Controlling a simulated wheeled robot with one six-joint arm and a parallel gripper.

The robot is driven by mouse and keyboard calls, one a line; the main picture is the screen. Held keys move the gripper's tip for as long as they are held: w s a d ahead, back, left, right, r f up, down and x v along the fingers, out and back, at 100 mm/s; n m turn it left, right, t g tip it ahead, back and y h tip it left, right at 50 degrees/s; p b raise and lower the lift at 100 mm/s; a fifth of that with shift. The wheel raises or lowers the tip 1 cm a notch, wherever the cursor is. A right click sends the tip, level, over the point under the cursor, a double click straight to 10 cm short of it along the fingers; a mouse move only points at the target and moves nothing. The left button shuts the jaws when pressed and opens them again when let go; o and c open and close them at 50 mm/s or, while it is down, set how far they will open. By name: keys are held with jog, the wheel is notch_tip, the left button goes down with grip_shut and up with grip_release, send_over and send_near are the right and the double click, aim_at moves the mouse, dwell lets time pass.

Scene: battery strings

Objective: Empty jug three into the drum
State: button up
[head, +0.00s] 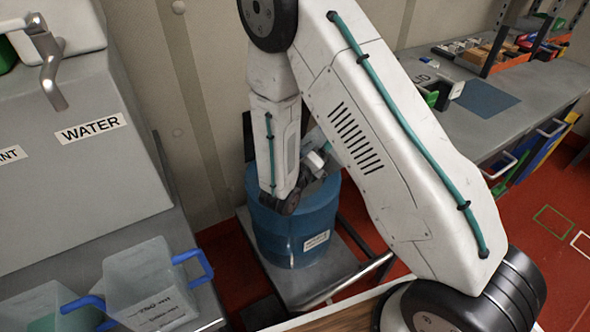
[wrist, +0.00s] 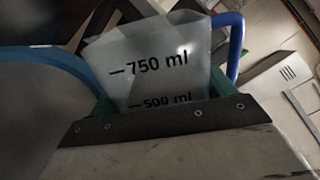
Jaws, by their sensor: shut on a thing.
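The drum (head: 292,230) is blue and stands on a low grey platform, with a white label on its side. My gripper (head: 317,160) is above the drum, partly hidden behind my arm. In the wrist view my gripper (wrist: 155,122) is shut on a translucent jug (wrist: 155,62) with 750 ml and 500 ml marks and a blue handle at its right. The background there is slanted, so the held jug may be tilted. A blue curved edge, perhaps the drum's rim, shows at left. I cannot read the held jug's number or tell its contents.
Two translucent jugs with blue handles, a near one (head: 150,285) and one at the left (head: 45,312) with green inside, stand on the left bench. A grey unit (head: 70,150) marked WATER is behind. A workbench (head: 480,125) with small items stands right.

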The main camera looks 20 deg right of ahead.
aim_at(310, 142)
jog(key=shift+r, duration=0.1)
jog(key=shift+w+a+r+n, duration=0.1)
jog(key=shift+r+n, duration=0.35)
jog(key=shift+n, duration=0.25)
jog(key=shift+r, duration=0.1)
dwell(0.8)
jog(key=shift+w+a+r+n, duration=0.2)
jog(key=shift+r+n, duration=0.2)
jog(key=shift+n, duration=0.3)
jog(key=shift+r, duration=0.1)
dwell(0.6)
jog(key=shift+w+r+n, duration=0.15)
jog(key=shift+r+n, duration=0.05)
jog(key=shift+n, duration=0.3)
jog(key=shift+a+r+n, duration=0.15)
jog(key=shift+r+n, duration=0.05)
jog(key=shift+n, duration=0.1)
jog(key=shift+w, duration=0.1)
dwell(0.5)
jog(key=shift+w+a+r+n, duration=0.25)
jog(key=shift+r+n, duration=0.15)
jog(key=shift+n, duration=0.4)
